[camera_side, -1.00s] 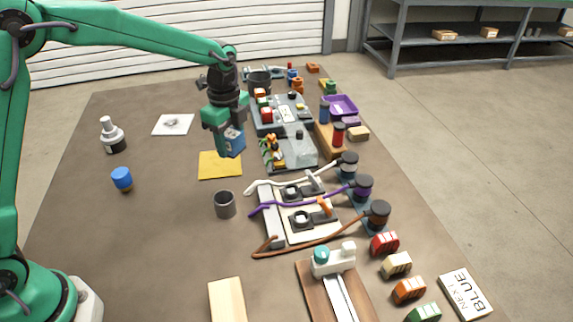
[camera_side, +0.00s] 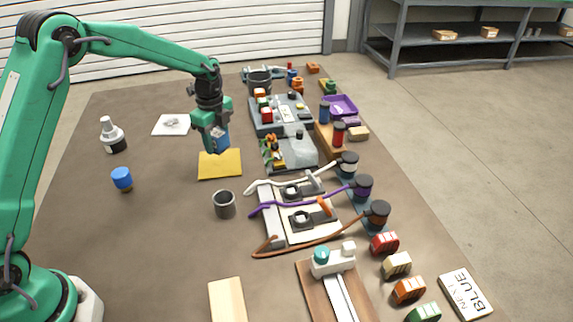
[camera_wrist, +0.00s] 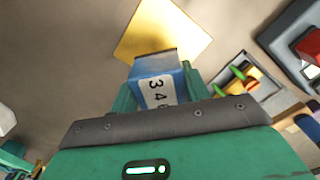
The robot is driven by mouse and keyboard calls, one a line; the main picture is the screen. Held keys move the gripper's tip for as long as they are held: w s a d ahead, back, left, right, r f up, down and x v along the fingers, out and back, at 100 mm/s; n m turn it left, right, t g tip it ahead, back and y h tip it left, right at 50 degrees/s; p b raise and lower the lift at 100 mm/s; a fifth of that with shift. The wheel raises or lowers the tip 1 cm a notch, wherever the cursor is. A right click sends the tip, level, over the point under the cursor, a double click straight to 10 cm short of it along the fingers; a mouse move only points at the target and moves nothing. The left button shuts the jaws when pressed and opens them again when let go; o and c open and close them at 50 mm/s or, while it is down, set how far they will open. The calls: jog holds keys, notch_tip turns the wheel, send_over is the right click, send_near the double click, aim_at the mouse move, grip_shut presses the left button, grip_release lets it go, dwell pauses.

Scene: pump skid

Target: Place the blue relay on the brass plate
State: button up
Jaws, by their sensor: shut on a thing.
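The blue relay (camera_wrist: 158,82) with a white number label is held between the fingers of my gripper (camera_wrist: 158,95) in the wrist view. In the side view the relay (camera_side: 223,138) shows partly behind my gripper (camera_side: 215,146), above the far part of the brass plate. The brass plate (camera_side: 220,168) is a flat yellow square on the table, bare on top where it shows. In the wrist view the plate (camera_wrist: 180,30) lies past the relay's far end. The relay appears to be above the plate, but I cannot tell the exact gap.
A grey tray of parts (camera_side: 303,154) stands close to the right of the plate. A grey cup (camera_side: 224,205) stands in front of it. A white sheet (camera_side: 173,125) lies to the left and behind.

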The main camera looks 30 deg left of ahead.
aim_at(214, 131)
jog(key=shift+w+a+f, duration=0.2)
jog(key=shift+a+f, duration=0.1)
jog(key=shift+a, duration=0.15)
jog(key=shift+f, duration=2)
jog(key=shift+f, duration=0.15)
jog(key=o, duration=1.1)
jog(key=shift+c, duration=0.2)
notch_tip(214, 131, up, 11)
jog(key=shift+r, duration=0.7)
